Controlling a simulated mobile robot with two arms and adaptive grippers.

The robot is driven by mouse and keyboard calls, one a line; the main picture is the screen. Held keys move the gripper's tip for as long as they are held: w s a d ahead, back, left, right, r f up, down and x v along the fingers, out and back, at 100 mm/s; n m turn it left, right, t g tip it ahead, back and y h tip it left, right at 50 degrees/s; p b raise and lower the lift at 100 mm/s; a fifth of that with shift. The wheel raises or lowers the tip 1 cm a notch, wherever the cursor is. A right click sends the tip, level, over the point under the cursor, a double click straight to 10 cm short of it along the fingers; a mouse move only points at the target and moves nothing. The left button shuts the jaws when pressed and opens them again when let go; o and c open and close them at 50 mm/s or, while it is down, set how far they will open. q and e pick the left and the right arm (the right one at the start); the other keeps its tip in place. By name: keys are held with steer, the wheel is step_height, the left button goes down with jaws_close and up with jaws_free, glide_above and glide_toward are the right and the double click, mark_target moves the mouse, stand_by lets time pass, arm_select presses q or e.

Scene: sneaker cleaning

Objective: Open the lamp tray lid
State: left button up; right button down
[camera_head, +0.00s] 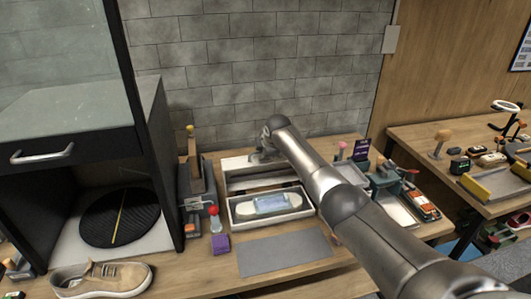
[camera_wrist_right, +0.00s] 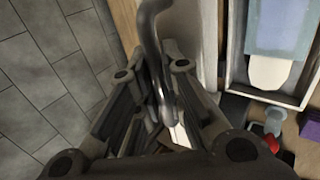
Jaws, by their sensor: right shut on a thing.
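A shallow light tray (camera_head: 233,214) stands on the workbench near the middle in the head view, with a sole-shaped insert and a pale blue block inside. Directly behind it is a white-faced lid or panel (camera_head: 238,163), partly hidden by my right arm. My right gripper (camera_head: 263,152) is at that panel, near the wall. In the right wrist view my right gripper (camera_wrist_right: 163,85) is shut on a curved grey handle (camera_wrist_right: 153,25) between its fingers. The wrist view also shows the tray (camera_wrist_right: 233,75) at upper right. My left gripper is in neither view.
A tan sneaker (camera_head: 102,279) lies at lower left, beside a dark cabinet (camera_head: 160,150). A grey mat (camera_head: 283,251) lies bare in front of the tray. A purple block (camera_head: 220,244) and a red-knobbed item (camera_head: 214,211) stand left of the tray. Several tools crowd the right side.

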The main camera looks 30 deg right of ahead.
steer(key=c, duration=1.5)
jaws_free()
steer(key=shift+v, duration=6.05)
